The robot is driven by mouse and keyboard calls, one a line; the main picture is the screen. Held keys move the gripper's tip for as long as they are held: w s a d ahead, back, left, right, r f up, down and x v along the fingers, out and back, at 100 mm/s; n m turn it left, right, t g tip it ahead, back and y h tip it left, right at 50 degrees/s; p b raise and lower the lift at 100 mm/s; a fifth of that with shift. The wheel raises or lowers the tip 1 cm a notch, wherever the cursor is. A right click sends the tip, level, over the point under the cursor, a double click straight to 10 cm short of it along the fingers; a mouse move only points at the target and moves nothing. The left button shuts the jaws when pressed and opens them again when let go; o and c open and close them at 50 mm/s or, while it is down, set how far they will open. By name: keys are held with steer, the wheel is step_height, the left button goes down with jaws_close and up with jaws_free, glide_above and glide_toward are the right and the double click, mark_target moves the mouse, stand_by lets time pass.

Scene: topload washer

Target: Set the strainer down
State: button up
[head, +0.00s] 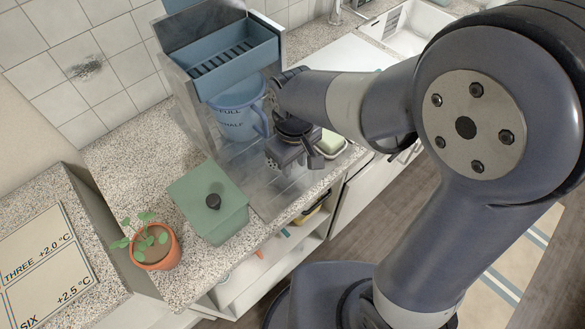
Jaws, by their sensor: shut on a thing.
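My gripper (293,160) hangs over the grey metal surface (268,182), in front of and to the right of a blue jug (238,118). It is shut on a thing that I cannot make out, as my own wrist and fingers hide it. I cannot pick out a strainer for certain. The jug is marked FULL and HALF and stands under a blue tray with dark slots (236,58). A pale green block (331,141) in a small dish lies just right of my gripper.
A green lidded box (208,203) with a black knob stands left of the metal surface. A potted plant (155,245) is at the counter's front left. Speckled counter (130,165) is bare behind them. A white basin (412,28) is at the back right. Open shelves lie below the front edge.

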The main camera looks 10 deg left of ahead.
steer(key=shift+f, duration=1.9)
steer(key=shift+f, duration=0.15)
steer(key=o, duration=1.1)
steer(key=shift+c, duration=0.2)
step_height(320, 180, up, 12)
steer(key=shift+r, duration=0.2)
